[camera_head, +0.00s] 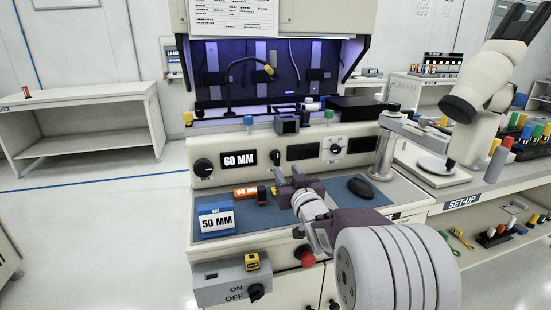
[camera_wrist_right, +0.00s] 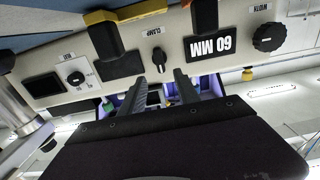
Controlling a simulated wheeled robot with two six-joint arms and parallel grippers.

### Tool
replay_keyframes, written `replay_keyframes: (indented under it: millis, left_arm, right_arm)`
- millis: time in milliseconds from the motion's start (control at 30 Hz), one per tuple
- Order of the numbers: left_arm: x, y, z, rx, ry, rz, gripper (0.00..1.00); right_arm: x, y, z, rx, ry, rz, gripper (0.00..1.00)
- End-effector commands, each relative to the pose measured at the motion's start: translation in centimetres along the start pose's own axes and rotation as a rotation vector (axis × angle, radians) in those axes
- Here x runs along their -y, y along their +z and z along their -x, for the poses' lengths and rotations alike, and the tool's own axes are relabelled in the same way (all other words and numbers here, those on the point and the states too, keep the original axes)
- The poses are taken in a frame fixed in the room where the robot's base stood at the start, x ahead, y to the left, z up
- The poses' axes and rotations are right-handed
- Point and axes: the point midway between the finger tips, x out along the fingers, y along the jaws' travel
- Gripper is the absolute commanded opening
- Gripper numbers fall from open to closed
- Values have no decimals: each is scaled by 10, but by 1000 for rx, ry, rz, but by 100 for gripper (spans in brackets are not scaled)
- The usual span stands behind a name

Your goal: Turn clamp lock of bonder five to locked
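The bonder's clamp lock is a small black lever knob (camera_head: 275,159) on the sloped front panel, right of the 60 MM display. In the upside-down right wrist view the clamp knob (camera_wrist_right: 160,60) stands roughly upright beside a CLAMP label; its lock marks are too small to read. My right gripper (camera_head: 287,176) is just in front of and below the knob in the head view. In the wrist view its two dark fingers (camera_wrist_right: 161,79) are apart and empty, with the knob lined up with the gap and no clear contact.
The panel also has a WIDTH knob (camera_head: 203,167), a 60 MM display (camera_head: 238,160) and a white dial (camera_head: 334,149). A blue 50 MM block (camera_head: 216,220), an orange block (camera_head: 246,191) and a black mouse (camera_head: 360,187) lie on the blue mat. An ON/OFF switch (camera_head: 256,292) is below.

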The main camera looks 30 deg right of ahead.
Motion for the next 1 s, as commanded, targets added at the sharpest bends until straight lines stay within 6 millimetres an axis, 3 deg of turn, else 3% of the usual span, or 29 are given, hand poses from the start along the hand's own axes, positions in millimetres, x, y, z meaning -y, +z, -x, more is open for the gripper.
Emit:
replay_keyframes:
  millis: [200, 400, 733, 767, 900, 1000]
  left_arm:
    - [0, 1, -6, 0, 0, 0, 0]
    - [0, 1, -8, 0, 0, 0, 0]
    - [0, 1, -8, 0, 0, 0, 0]
    - [0, 1, -8, 0, 0, 0, 0]
    - [0, 1, -8, 0, 0, 0, 0]
    - [0, 1, -8, 0, 0, 0, 0]
  right_arm:
    - [1, 3, -45, 1, -2, 0, 38]
    - [0, 1, -76, 0, -1, 0, 38]
    - [0, 0, -85, 1, 0, 0, 38]
    - [0, 0, -85, 1, 0, 0, 35]
    - [0, 1, -84, 1, 0, 0, 0]
    - [0, 1, -84, 1, 0, 0, 0]
